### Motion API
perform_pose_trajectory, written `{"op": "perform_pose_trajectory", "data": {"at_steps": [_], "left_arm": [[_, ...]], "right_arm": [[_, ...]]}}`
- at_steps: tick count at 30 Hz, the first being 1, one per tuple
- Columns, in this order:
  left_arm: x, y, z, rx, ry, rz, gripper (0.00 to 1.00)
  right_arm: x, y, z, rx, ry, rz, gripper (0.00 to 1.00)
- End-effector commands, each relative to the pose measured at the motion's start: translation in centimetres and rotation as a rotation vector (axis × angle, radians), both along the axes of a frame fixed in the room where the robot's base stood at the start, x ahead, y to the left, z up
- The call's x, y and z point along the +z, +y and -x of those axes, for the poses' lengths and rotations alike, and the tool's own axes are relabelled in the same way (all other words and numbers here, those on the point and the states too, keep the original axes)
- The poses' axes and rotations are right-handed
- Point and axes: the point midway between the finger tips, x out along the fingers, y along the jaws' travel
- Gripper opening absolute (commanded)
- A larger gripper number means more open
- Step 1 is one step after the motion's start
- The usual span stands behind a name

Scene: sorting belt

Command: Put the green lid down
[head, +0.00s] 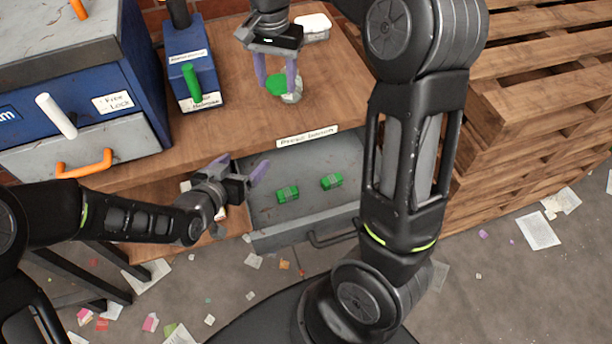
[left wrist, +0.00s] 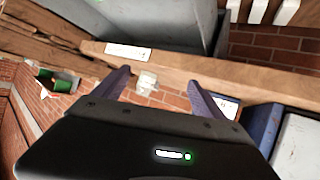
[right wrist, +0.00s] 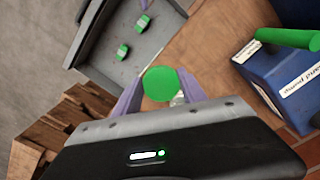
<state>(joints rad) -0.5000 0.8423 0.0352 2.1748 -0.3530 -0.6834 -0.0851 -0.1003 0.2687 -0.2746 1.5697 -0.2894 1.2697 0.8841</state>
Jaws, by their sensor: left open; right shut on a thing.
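The round green lid (head: 274,86) is between the purple fingers of my right gripper (head: 276,82), over the wooden bench top. It shows as a full green disc in the right wrist view (right wrist: 160,84), with the fingers (right wrist: 160,96) on either side. A small clear or greyish jar (head: 292,96) shows just beside the lid, partly covered by it and a finger. I cannot tell whether lid and jar touch. My left gripper (head: 238,178) is open and empty, low at the bench's front edge, left of the open drawer.
The open grey drawer (head: 330,215) holds two green blocks (head: 287,194). A blue box with a green handle (head: 192,82) stands left on the bench (head: 225,118). A white-topped container (head: 313,26) stands behind my right gripper. Wooden pallets (head: 540,100) are stacked at right.

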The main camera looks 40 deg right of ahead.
Motion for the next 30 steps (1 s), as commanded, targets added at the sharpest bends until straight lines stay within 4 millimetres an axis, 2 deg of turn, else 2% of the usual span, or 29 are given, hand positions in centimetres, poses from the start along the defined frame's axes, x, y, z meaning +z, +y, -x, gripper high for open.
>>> {"op": "perform_pose_trajectory", "data": {"at_steps": [1, 5, 8, 10, 14, 15, 18, 21, 24, 30], "left_arm": [[-1.4, 1.5, -0.1, 0.033, 0.041, -0.016, 0.82], [-5.1, 5.6, 0.1, 0.124, 0.159, -0.058, 0.82], [-8.4, 9.5, 0.9, 0.211, 0.276, -0.093, 0.82], [-11.0, 12.7, 2.1, 0.285, 0.38, -0.12, 0.82], [-15.6, 18.7, 6.1, 0.436, 0.603, -0.165, 0.82], [-16.8, 20.3, 7.7, 0.48, 0.674, -0.176, 0.82], [-19.0, 23.4, 11.6, 0.579, 0.836, -0.194, 0.82], [-20.2, 25.4, 14.9, 0.652, 0.963, -0.203, 0.82], [-20.8, 26.3, 17.1, 0.695, 1.042, -0.206, 0.82], [-21.0, 26.8, 18.2, 0.717, 1.083, -0.207, 0.82]], "right_arm": [[-0.2, 0.6, -0.4, 0.038, 0.001, 0.0, 0.0], [-0.5, 2.0, -1.3, 0.151, 0.0, 0.0, 0.0], [-0.9, 3.5, -2.2, 0.261, 0.001, -0.001, 0.0], [-1.2, 4.8, -2.9, 0.354, 0.0, -0.001, 0.0], [-1.9, 7.6, -4.3, 0.555, 0.0, 0.0, 0.0], [-2.1, 8.5, -4.7, 0.615, 0.0, 0.0, 0.0], [-2.6, 10.5, -5.5, 0.757, 0.001, 0.001, 0.0], [-3.0, 12.1, -6.0, 0.866, 0.001, 0.0, 0.0], [-3.2, 13.1, -6.3, 0.933, 0.001, -0.001, 0.0], [-3.3, 13.6, -6.5, 0.971, -0.001, 0.0, 0.0]]}}
